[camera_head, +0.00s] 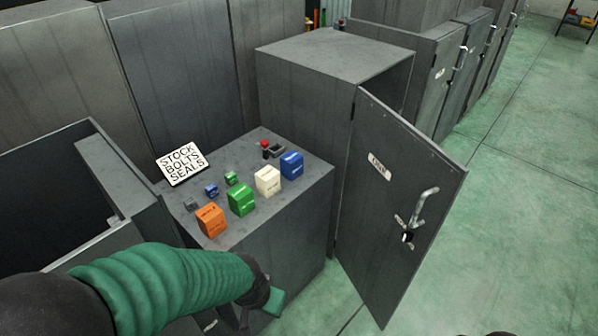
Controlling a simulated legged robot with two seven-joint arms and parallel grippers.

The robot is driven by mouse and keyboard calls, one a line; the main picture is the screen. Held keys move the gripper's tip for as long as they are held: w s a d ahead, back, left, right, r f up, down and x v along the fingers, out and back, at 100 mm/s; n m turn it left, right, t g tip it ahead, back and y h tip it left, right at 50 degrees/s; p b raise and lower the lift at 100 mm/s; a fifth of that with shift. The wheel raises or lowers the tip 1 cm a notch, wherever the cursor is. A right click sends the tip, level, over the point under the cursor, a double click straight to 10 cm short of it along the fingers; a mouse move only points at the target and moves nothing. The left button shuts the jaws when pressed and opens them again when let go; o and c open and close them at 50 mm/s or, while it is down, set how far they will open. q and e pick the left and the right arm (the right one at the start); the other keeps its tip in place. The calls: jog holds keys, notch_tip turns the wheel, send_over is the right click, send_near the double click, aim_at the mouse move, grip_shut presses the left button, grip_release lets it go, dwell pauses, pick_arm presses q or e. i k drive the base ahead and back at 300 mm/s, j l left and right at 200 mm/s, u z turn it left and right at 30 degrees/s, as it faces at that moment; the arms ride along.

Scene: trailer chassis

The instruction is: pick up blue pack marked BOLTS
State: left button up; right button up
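A blue pack (292,165) stands upright at the far right of the grey cabinet top, beside a cream pack (268,181). It bears a small pale mark that is too small to read. A green pack (241,200) and an orange pack (210,219) stand in the same row to the left. My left gripper (258,302), at the end of the green-sleeved arm, is low in front of the cabinet, apart from the packs. Its fingers are dark and partly hidden, so their opening is unclear. My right gripper is not in view.
Small blue (211,190), green (231,178) and grey items lie behind the packs. An open locker door (385,220) juts out at right.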

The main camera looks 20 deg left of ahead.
aim_at(292, 163)
jog(key=i+j+u, duration=0.1)
jog(key=i+u, duration=0.15)
jog(key=i, duration=0.35)
jog(key=i+u, duration=0.25)
jog(key=i, duration=0.35)
jog(key=i+l, duration=0.15)
jog(key=l, duration=0.1)
